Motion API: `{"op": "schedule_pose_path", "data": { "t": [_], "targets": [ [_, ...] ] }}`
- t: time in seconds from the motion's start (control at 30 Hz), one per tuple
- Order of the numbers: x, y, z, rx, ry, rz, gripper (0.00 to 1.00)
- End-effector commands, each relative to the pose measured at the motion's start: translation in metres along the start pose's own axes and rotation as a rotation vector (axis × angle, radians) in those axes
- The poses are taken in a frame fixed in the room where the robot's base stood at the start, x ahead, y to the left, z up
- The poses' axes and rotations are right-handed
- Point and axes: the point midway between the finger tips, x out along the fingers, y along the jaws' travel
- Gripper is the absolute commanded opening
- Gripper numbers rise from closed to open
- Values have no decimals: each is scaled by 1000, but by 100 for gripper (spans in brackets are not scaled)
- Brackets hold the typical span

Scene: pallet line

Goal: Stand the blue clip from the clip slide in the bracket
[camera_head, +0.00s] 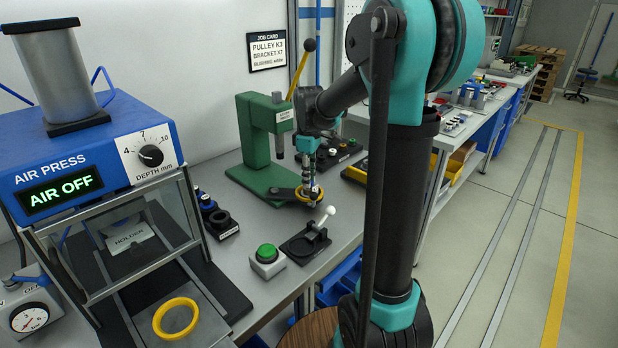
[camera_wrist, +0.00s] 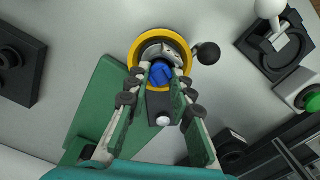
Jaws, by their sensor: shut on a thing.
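My gripper (camera_wrist: 165,72) is shut on a small blue piece (camera_wrist: 158,76), which looks like the blue clip. It is over the round yellow-rimmed seat (camera_wrist: 133,48) at the green press; a grey metal part (camera_wrist: 178,45) shows inside that rim. I cannot tell whether the blue piece touches the seat or the grey part, or whether the grey part is the bracket. In the head view my gripper (camera_head: 309,188) points down at the yellow-rimmed seat (camera_head: 318,200); the blue piece is too small to make out there. I cannot identify the clip slide.
In front are a black clamp fixture (camera_head: 300,245) with a white ball handle and a green button (camera_head: 267,253). The blue air press (camera_head: 90,150) reads AIR OFF, left.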

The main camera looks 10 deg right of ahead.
Motion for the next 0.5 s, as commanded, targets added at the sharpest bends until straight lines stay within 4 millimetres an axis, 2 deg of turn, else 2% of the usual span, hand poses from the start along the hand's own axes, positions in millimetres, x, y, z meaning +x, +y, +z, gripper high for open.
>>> {"op": "schedule_pose_path", "data": {
  "t": [0.13, 0.17, 0.33, 0.5],
  "targets": [
    [2, 0, 0, 0, 0, 0, 11],
    [3, 0, 0, 0, 0, 0, 23],
    [2, 0, 0, 0, 0, 0, 43],
    [2, 0, 0, 0, 0, 0, 43]
  ]
}}
